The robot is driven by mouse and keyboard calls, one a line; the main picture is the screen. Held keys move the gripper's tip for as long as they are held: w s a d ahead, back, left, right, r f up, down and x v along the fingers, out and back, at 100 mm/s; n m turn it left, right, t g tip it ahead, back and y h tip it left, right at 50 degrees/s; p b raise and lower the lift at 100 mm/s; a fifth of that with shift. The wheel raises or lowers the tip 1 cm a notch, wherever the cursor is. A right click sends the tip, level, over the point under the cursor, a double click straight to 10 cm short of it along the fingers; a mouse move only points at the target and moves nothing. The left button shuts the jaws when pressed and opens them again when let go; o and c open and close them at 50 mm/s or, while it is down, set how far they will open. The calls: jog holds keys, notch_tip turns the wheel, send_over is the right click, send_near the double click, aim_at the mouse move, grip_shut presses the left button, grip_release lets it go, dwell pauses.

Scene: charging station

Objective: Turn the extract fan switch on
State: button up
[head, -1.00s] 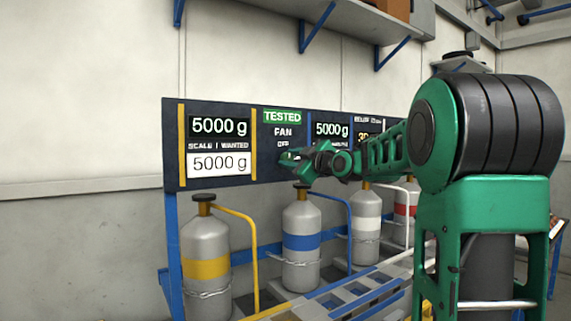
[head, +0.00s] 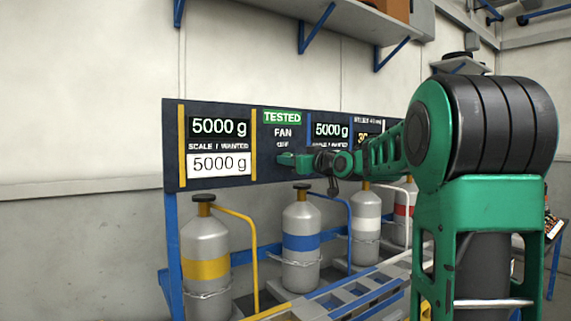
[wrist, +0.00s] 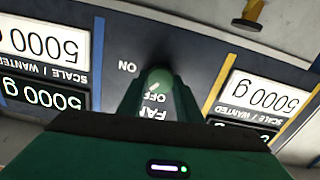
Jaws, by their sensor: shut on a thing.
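The extract fan switch is a small round green knob (wrist: 158,78) on the dark panel, below the FAN label (head: 283,132) in the head view. In the wrist view, which is upside down, OFF is printed beside the knob on the gripper's side and ON to its left. A pale pointer mark on the knob lies near OFF. My gripper (wrist: 158,85) has its green fingers on either side of the knob and is shut on it. In the head view my gripper (head: 284,160) reaches the panel from the right and hides the knob.
The panel (head: 216,183) carries 5000 g scale displays on both sides of the fan section. Gas cylinders with yellow (head: 206,268), blue (head: 301,242) and white (head: 367,224) bands stand below it. A shelf (head: 300,15) hangs above.

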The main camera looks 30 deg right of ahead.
jog(key=shift+w+f+m, duration=0.1)
jog(key=shift+f+m, duration=0.1)
jog(key=shift+m, duration=2.3)
jog(key=shift+f+m, duration=0.15)
jog(key=shift+m, duration=2.35)
jog(key=o, duration=1)
jog(key=shift+o, duration=0.2)
jog(key=shift+r, duration=0.15)
jog(key=s, duration=1)
jog(key=shift+s+d, duration=0.2)
jog(key=shift+s, duration=0.15)
